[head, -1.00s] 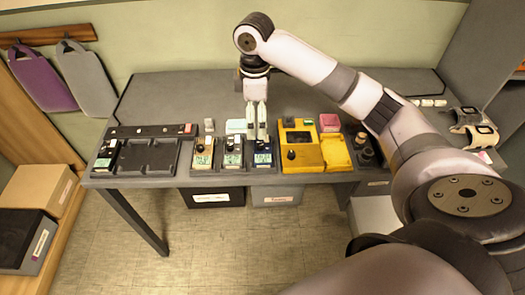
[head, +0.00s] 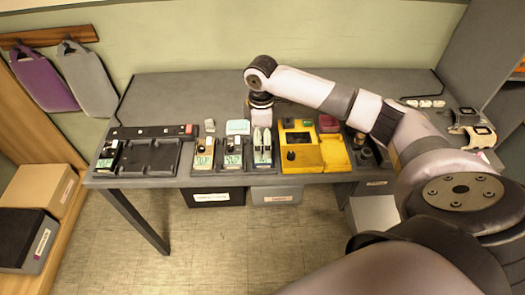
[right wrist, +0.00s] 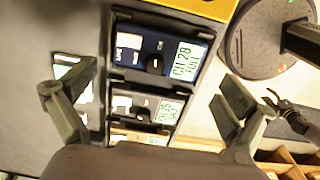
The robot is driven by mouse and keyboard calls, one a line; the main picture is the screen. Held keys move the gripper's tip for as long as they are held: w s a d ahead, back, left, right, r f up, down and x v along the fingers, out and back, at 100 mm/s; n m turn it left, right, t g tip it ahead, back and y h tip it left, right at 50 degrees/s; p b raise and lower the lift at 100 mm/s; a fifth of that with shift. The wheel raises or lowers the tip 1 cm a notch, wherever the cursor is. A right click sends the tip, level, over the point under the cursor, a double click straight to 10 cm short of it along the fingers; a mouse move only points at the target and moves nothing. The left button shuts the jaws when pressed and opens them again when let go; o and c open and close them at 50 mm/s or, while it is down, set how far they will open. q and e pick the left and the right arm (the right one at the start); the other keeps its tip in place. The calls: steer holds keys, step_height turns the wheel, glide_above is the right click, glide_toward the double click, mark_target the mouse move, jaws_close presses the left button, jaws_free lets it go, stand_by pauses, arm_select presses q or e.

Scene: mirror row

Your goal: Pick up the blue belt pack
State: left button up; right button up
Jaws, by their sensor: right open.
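The blue belt pack (right wrist: 158,50) has a round black knob and a pale display reading CH 28 FULL. It sits in a dark rack slot, in the upper middle of the right wrist view. In the head view my right gripper (head: 262,145) is directly over this pack (head: 263,161) and partly hides it. My right gripper (right wrist: 160,92) is open, with its fingers wide apart to left and right in the right wrist view. Nothing is between the fingertips in their grip. The height gap to the pack is hard to judge. My left gripper is not in view.
Pale belt packs (head: 233,154) stand in slots just left of the blue one. A yellow unit (head: 311,157) is close on its right. A mostly empty dark charger tray (head: 150,158) lies farther left. The back of the desk (head: 190,92) is clear.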

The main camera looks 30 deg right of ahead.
mark_target(261, 164)
steer(key=f, duration=0.3)
steer(key=shift+d+f+p, duration=0.2)
steer(key=shift+f+p, duration=0.2)
steer(key=shift+f, duration=0.55)
steer(key=shift+c, duration=0.4)
steer(key=c, duration=0.9)
steer(key=shift+r, duration=0.15)
